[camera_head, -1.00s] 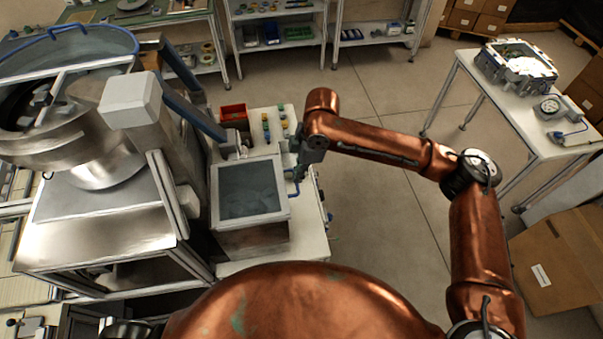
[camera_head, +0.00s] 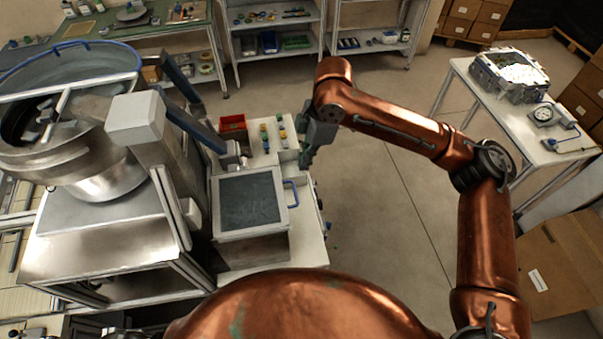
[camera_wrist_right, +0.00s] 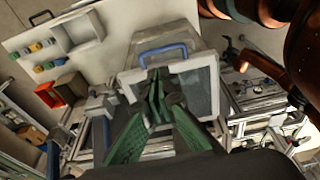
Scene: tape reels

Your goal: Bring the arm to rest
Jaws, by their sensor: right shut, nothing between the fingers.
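My right arm comes in from the right in the head view. Its gripper (camera_head: 305,160) hangs fingers-down beside the right edge of the white table, near the blue handle of the grey-lidded box. In the right wrist view the green fingers (camera_wrist_right: 157,95) are together with nothing between them. The box (camera_head: 250,198) stands on the white table with its dark lid panel down; its blue handle also shows in the right wrist view (camera_wrist_right: 162,52), behind the fingertips. The gripper looks apart from the handle. My left gripper is not in view.
A red bin (camera_head: 232,124) and several small coloured parts (camera_head: 265,138) sit at the back of the white table (camera_head: 310,235). A large steel bowl machine (camera_head: 75,150) stands at the left. Another table (camera_head: 500,110) stands at the right. The floor between is clear.

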